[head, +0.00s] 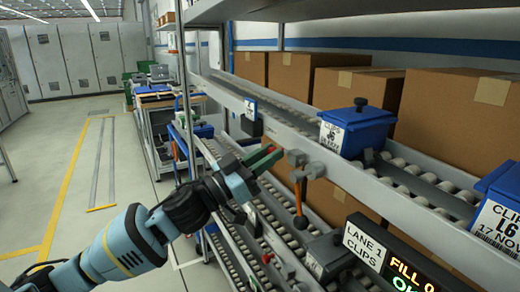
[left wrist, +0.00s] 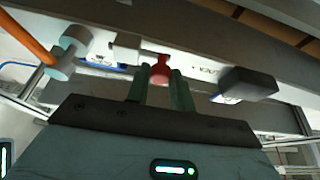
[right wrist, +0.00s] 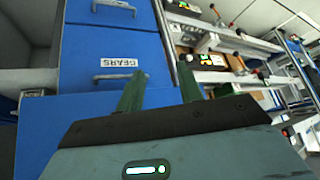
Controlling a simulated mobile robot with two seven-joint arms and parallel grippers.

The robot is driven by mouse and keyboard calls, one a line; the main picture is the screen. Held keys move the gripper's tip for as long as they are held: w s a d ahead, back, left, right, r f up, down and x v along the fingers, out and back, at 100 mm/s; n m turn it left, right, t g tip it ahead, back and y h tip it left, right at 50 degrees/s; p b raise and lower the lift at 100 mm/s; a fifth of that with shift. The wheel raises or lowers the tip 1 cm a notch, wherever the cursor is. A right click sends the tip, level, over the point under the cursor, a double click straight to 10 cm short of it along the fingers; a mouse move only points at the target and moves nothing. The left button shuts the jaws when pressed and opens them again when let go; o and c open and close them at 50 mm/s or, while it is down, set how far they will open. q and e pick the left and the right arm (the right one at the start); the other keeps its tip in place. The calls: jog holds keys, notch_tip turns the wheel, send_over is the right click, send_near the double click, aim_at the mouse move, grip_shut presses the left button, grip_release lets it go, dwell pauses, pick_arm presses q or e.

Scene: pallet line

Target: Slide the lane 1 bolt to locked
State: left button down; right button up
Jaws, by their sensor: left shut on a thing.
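The bolt's red knob (left wrist: 160,70) sits between the green fingers of my left gripper (left wrist: 158,88) in the left wrist view. In the head view my left gripper (head: 264,160) is at the front rail of the rack, shut on this knob, and its fingers hide most of it. The LANE 1 CLIPS sign (head: 364,246) is on the rack to the right of the gripper. I cannot read the bolt's position marks. My right gripper (right wrist: 160,92) shows only in the right wrist view, with its fingers apart and nothing between them.
An orange-handled lever (head: 299,197) hangs from the rail just right of my left gripper; it also shows in the left wrist view (left wrist: 25,38). Blue bins, one labelled L6 (head: 500,215), sit on the rollers. My right gripper faces blue drawers (right wrist: 100,70). The left floor is clear.

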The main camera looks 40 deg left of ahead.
pick_arm(q)
jog(key=d, duration=0.1)
jog(key=s+d, duration=0.1)
jog(key=shift+d+f+p, duration=0.1)
jog(key=shift+d+p, duration=0.2)
jog(key=shift+p, duration=0.05)
jog(key=c, duration=1.2)
grip_release()
jog(key=shift+s+d, duration=0.1)
jog(key=shift+c, duration=0.2)
jog(key=b+v, duration=0.1)
jog(key=v, duration=0.6)
jog(key=shift+s+a+b, duration=0.2)
jog(key=shift+s+b, duration=0.1)
jog(key=shift+b, duration=0.1)
